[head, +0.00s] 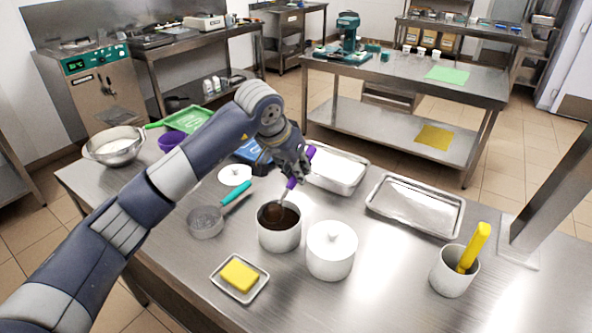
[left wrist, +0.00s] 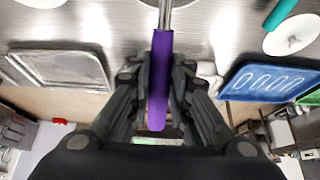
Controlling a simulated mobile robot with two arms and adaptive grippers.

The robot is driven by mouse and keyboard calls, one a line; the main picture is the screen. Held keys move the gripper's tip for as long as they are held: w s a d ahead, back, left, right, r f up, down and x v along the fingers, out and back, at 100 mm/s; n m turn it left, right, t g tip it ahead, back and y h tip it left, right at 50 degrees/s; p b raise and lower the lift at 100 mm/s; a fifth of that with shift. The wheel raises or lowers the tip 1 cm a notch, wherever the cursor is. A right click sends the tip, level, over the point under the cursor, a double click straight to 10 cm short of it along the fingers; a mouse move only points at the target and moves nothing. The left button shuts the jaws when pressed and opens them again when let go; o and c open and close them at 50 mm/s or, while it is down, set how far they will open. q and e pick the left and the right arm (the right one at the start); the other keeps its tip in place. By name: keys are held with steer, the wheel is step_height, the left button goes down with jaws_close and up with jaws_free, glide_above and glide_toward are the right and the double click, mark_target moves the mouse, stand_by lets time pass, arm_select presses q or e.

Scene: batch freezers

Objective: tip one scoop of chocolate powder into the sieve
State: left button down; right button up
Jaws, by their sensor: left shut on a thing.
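My left gripper (head: 290,165) is shut on the purple handle of a scoop (head: 293,183), above the open white canister. The purple handle (left wrist: 159,80) also shows between the fingers of my left gripper (left wrist: 160,75) in the left wrist view. The scoop's head is down in the mouth of the canister (head: 280,236), which holds dark brown chocolate powder (head: 277,217); how full the scoop is cannot be told. A sieve (head: 206,222) with a teal handle (head: 236,189) lies on the table left of the canister. My right gripper is not in view.
A lidded white canister (head: 331,250) stands close right of the open one. A butter dish (head: 240,279) is in front. Metal trays (head: 415,205) lie to the right and behind. A white pot (head: 455,271) holds a yellow-handled tool. A steel bowl (head: 114,147) stands far left.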

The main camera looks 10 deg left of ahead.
arm_select(q)
steer(key=shift+w+r+p, duration=0.2)
steer(key=shift+r+p, duration=0.5)
steer(key=shift+r, duration=0.6)
steer(key=g+p, duration=0.1)
steer(key=p, duration=0.2)
steer(key=w+g+y+p, duration=0.1)
steer(key=p, duration=0.2)
steer(key=shift+w+d+r+g, duration=0.15)
steer(key=shift+w+d+g, duration=0.05)
steer(key=shift+d+g, duration=0.15)
steer(key=shift+w+d+g+p, duration=0.1)
steer(key=shift+w+g+p, duration=0.2)
steer(key=shift+g+p, duration=0.25)
